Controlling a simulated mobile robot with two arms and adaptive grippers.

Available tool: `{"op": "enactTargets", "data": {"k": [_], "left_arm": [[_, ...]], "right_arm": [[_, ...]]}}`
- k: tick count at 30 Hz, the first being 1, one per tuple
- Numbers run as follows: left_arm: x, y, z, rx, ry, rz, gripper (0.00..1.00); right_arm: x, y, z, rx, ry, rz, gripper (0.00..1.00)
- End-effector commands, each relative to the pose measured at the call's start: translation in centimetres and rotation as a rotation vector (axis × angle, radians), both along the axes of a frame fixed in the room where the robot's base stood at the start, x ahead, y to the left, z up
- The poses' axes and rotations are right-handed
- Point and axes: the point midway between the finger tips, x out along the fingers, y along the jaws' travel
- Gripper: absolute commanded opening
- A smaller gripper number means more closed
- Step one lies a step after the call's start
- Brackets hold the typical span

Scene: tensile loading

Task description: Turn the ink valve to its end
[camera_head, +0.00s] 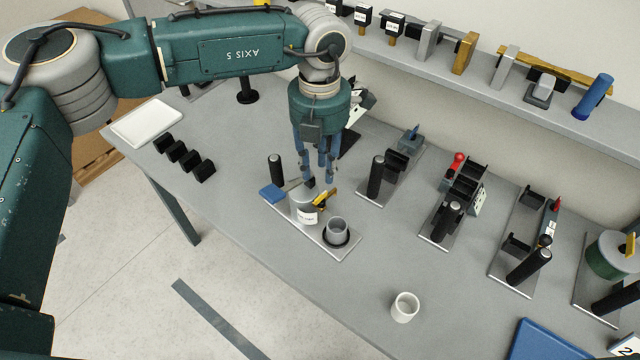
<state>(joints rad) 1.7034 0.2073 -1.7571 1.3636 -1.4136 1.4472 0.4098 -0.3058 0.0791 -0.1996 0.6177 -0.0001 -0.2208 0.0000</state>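A metal base plate (343,251) on the table carries a light grey canister (303,205) with a white label too small to read. A yellow lever (325,200), which looks like the ink valve's handle, sits on the canister's right side. A grey cup (337,231) stands in a dark ring at the plate's near end. My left gripper (318,176) points down just above the canister, with its blue fingers apart and nothing seen between them. Whether a finger touches the lever, I cannot tell. My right gripper is out of view.
A black post (276,167) and a blue pad (271,193) are at the plate's far end. Other fixtures (378,178) stand to the right. A white cup (405,307) is near the front edge. Black blocks (184,157) and a white tray (147,122) are at left.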

Motion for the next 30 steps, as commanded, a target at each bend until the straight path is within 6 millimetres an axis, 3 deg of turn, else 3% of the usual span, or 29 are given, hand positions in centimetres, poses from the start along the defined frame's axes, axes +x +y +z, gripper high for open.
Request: {"op": "enactTargets", "data": {"k": [3,12,25,30], "left_arm": [[-0.1,0.0,-2.1,0.000,0.005,0.000,0.29],[-0.1,-0.1,-6.9,-0.003,0.003,-0.001,0.29],[0.0,-0.1,-8.2,-0.004,0.001,-0.001,0.29],[0.0,-0.1,-8.2,-0.004,0.001,-0.001,0.00]], "right_arm": [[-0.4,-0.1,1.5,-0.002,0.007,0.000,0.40],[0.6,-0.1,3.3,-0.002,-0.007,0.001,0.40],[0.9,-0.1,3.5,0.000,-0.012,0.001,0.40],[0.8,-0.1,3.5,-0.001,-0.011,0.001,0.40]]}}
